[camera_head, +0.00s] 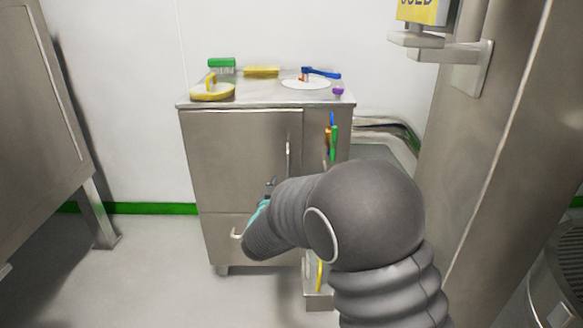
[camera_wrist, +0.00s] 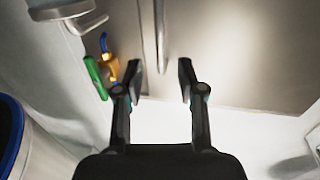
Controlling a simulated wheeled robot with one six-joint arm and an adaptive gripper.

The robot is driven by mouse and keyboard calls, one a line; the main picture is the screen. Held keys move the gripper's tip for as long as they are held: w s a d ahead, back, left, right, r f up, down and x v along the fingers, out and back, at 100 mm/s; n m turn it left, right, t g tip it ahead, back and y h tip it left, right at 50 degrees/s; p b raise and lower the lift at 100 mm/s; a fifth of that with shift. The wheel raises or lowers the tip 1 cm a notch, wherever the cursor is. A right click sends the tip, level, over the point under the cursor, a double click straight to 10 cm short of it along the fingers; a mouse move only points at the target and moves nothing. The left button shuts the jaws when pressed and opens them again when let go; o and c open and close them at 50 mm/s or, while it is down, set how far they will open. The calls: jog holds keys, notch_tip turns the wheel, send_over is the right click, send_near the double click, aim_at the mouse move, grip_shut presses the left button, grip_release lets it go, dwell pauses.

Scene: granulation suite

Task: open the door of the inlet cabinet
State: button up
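The inlet cabinet (camera_head: 312,128) is a steel unit against the back wall. Its front door (camera_head: 235,150) looks shut and shows at the top of the wrist view (camera_wrist: 230,50). The door has a slim vertical handle (camera_head: 288,158) near its right edge. In the wrist view the handle (camera_wrist: 161,40) comes down from the top, and its end lies between the lines of my two fingers. My gripper (camera_wrist: 160,78) is open, with nothing held; whether the fingertips reach around the handle is unclear. In the head view my gripper (camera_head: 268,190) is mostly hidden behind my arm.
On the cabinet top are a green brush (camera_head: 222,65), a yellow brush (camera_head: 262,71), a yellow-handled tool (camera_head: 212,91) and a blue item (camera_head: 322,73). Coloured tools (camera_head: 333,137) hang on its right side. A lower panel has a small handle (camera_head: 237,234). Floor left is clear.

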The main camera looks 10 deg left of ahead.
aim_at(288, 169)
jog(key=w, duration=0.9)
jog(key=shift+w+a, duration=0.1)
jog(key=shift+a, duration=0.25)
grip_shut()
